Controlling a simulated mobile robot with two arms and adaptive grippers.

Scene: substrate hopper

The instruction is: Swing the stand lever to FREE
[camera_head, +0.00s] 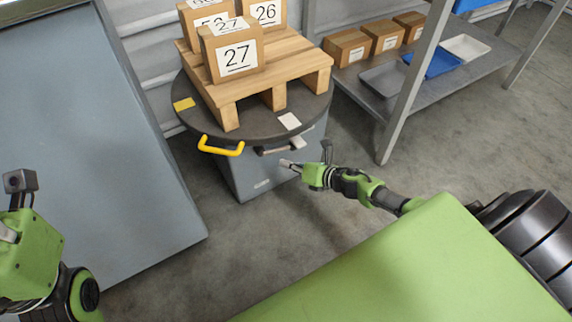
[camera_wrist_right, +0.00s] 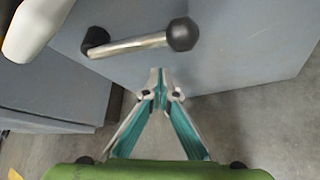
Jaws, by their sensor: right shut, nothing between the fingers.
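The lever (camera_wrist_right: 135,45) shows in the right wrist view as a short metal rod with a black ball knob at its right end and a black pivot at its left. It is on the grey stand (camera_wrist_right: 240,40), lying nearly level in the picture. My right gripper (camera_wrist_right: 160,72) is shut and empty, its tips just below the rod in that view; I cannot tell whether they touch it. In the head view my right gripper (camera_head: 288,164) is at the stand's front, below the turntable's rim. No FREE marking is legible. My left gripper (camera_head: 10,232) is partly cut off at the left edge.
The round dark turntable (camera_head: 190,125) carries a wooden pallet (camera_head: 290,60) with numbered boxes. A yellow handle (camera_head: 222,147) sticks out from its rim. A large grey panel (camera_head: 90,150) stands left. A shelf (camera_head: 400,90) with boxes and trays is at right. Floor between is clear.

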